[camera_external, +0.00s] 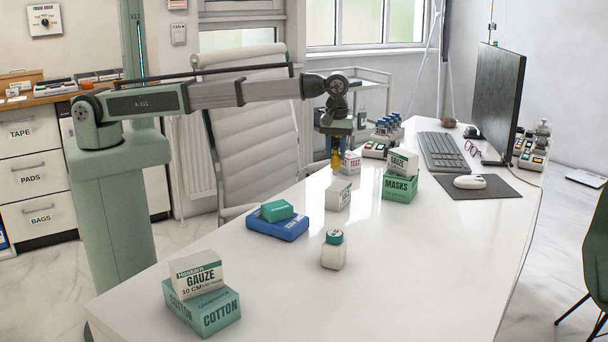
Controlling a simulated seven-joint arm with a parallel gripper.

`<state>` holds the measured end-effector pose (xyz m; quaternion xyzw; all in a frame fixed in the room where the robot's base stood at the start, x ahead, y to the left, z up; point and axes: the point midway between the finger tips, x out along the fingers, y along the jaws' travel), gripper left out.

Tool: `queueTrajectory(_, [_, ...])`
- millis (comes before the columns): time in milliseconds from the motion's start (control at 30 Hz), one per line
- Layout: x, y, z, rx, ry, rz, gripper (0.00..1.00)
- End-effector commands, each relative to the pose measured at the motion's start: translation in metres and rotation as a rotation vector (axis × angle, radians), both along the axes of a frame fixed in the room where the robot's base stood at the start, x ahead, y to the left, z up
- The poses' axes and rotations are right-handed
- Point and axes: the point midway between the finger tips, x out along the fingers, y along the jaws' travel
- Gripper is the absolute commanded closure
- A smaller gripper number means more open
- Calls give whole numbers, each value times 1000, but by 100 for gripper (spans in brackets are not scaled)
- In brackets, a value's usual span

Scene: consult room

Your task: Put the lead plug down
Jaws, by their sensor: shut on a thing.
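My gripper (336,150) points down over the far left part of the white desk (290,260). It is shut on a small yellow piece (336,160), which looks like the lead plug. The piece is small here, and its upper part is hidden by the gripper. I cannot tell whether its lower end touches the desk. A small white box marked TEST (351,163) stands just to its right.
A white box (339,195) stands in front of the gripper. A device with blue-topped parts (383,138) is behind it to the right. A green MASKS box (400,188) carries a smaller box.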

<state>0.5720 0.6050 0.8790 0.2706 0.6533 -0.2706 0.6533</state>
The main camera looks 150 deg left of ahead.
Motion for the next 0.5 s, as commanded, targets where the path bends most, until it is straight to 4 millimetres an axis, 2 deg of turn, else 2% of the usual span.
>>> queueTrajectory(233, [0, 0, -29, -1, 1, 0, 97])
queueTrajectory(500, [0, 0, -31, 1, -1, 0, 97])
